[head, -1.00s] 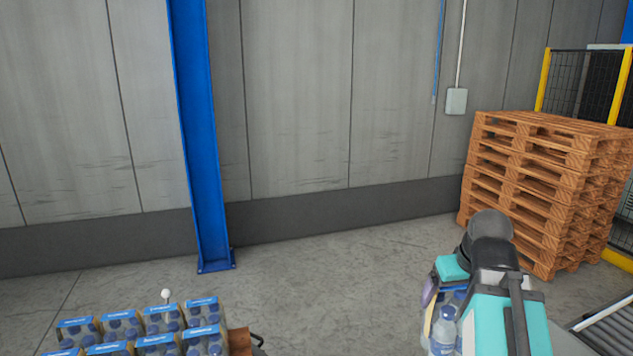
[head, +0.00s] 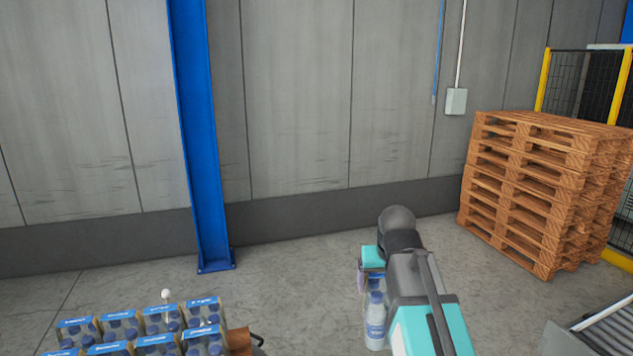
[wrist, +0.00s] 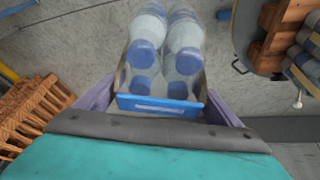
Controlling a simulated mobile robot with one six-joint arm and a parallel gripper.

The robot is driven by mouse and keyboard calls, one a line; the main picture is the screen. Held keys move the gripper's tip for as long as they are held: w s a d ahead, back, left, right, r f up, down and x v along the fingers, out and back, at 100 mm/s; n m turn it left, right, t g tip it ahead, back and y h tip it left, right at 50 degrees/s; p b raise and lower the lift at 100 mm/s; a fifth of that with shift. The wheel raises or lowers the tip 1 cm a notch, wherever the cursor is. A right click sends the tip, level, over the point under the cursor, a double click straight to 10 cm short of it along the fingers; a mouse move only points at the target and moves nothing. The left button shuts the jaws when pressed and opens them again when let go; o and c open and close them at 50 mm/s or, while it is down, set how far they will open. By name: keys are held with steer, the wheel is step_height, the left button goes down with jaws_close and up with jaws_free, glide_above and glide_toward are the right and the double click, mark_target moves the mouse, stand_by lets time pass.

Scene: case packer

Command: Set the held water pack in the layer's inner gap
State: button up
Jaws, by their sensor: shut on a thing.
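My gripper (wrist: 162,108) is shut on a water pack (wrist: 165,55), with one purple finger on each side of it. The pack holds clear bottles with blue caps in a tray with a blue front band. In the head view the held pack (head: 375,322) hangs below my arm over bare floor, partly hidden by the arm. The layer of water packs (head: 155,342) stands at the lower left, well apart from the held pack, and is cut off by the bottom edge. Its inner gap cannot be made out. Some layer packs (wrist: 307,50) show at the wrist view's right edge.
A wooden pallet edge (head: 239,341) shows beside the layer. A white ball on a thin rod (head: 166,294) rises behind the packs. Stacked empty pallets (head: 535,190) and a roller conveyor (head: 605,330) are at the right. A blue column (head: 203,140) stands against the wall.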

steer(key=shift+w+a+f, duration=0.2)
steer(key=shift+w+a, duration=0.15)
steer(key=shift+a, duration=0.1)
steer(key=shift+s+d+f+b, duration=0.1)
steer(key=shift+f+b, duration=0.8)
steer(key=shift+b, duration=0.2)
step_height(320, 180, down, 11)
steer(key=b, duration=1.1)
steer(key=shift+f, duration=0.15)
steer(key=s+f, duration=0.5)
steer(key=f, duration=0.1)
steer(key=shift+f, duration=0.3)
steer(key=shift+s, duration=0.1)
